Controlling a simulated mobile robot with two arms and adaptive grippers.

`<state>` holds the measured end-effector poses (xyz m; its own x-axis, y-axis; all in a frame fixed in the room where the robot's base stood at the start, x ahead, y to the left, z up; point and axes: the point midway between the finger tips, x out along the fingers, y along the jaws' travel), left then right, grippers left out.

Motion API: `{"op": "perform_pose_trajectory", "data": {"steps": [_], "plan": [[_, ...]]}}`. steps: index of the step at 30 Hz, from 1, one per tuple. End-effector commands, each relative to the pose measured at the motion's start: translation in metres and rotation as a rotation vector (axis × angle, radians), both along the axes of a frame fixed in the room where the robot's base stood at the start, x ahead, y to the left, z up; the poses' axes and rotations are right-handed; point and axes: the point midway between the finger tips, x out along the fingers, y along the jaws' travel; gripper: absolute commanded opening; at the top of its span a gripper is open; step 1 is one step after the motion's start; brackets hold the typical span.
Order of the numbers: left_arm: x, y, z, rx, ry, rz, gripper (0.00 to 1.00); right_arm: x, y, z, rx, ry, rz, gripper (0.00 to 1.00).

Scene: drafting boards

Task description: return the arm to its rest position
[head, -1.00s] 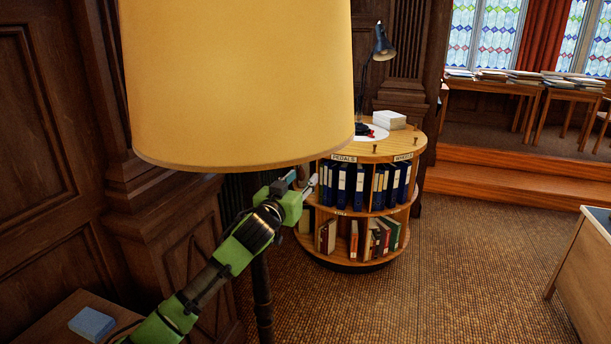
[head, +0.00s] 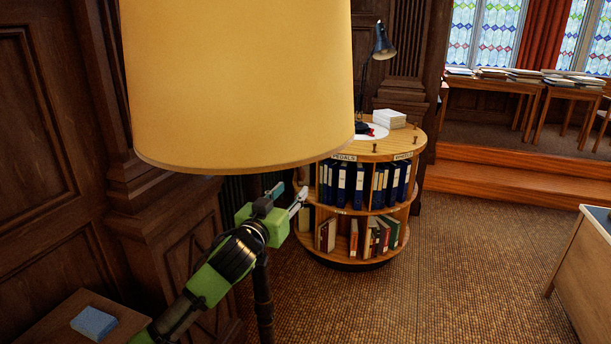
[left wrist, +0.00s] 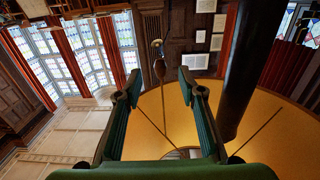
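My left gripper (head: 290,191) is in front of the round bookcase and just under the large yellow lampshade (head: 240,90) in the head view. Its arm comes up from the lower left. The gripper is open and empty. My right gripper is in neither view.
A dark lamp pole (head: 262,295) stands right beside my left arm. The round bookcase (head: 350,208) holds binders and books. A blue block (head: 93,322) lies on a low wooden top at lower left. The carpet (head: 450,270) to the right is clear.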

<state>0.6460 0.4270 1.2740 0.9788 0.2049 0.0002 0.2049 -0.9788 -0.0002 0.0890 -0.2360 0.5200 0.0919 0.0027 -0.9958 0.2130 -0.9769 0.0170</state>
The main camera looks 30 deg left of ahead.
Motion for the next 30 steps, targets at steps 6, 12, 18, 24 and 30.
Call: {"op": "perform_pose_trajectory", "data": {"steps": [6, 12, 18, 24, 30], "plan": [[0.0, 0.0, 0.0, 0.0, 0.0, 0.0, 0.36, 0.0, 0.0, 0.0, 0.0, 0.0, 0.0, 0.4], [0.002, 0.002, -0.014, -0.003, 0.019, 0.003, 0.36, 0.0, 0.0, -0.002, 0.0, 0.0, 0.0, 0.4], [0.007, 0.013, -0.122, -0.01, 0.169, 0.023, 0.36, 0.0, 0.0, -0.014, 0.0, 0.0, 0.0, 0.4], [-0.011, 0.016, -0.277, -0.007, 0.385, 0.03, 0.36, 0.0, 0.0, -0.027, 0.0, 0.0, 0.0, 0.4], [-0.059, 0.003, -0.423, -0.003, 0.596, 0.014, 0.36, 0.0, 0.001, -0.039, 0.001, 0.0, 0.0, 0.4]]}}
